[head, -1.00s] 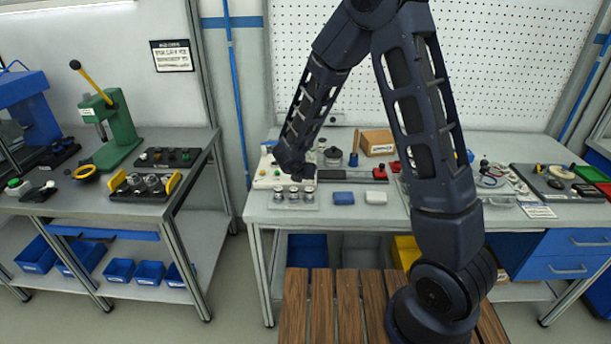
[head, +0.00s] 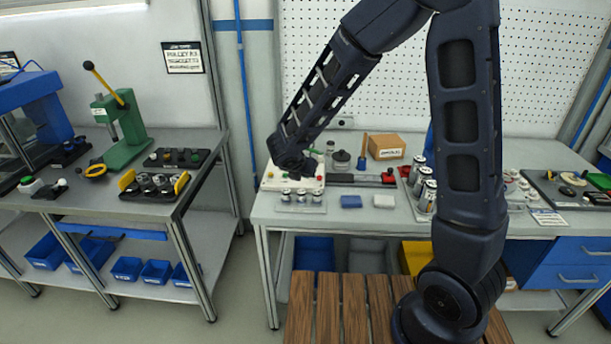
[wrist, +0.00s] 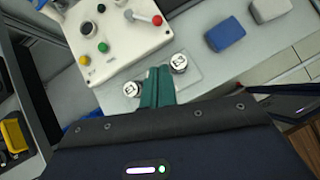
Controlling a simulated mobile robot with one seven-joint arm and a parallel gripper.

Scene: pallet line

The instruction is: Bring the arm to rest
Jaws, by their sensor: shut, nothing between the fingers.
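My gripper shows in the wrist view as two green fingers (wrist: 157,86) pressed together with nothing between them. In the head view my dark arm reaches up and bends down to the left, and its wrist end hangs over the left part of the middle bench (head: 350,228). The fingers are hard to make out there. Below the gripper is a clear plate (head: 300,208) with several small silver cylinders (wrist: 179,62). The cream control box (wrist: 112,38) with coloured buttons and a red-knobbed lever lies just beyond the fingers.
A blue block (head: 351,201) and a white block (head: 384,201) lie right of the plate. Silver cans (head: 427,196) stand beside my arm. A cardboard box (head: 386,146) is behind. The left bench holds a green press (head: 122,130). A wooden pallet (head: 328,310) lies in front.

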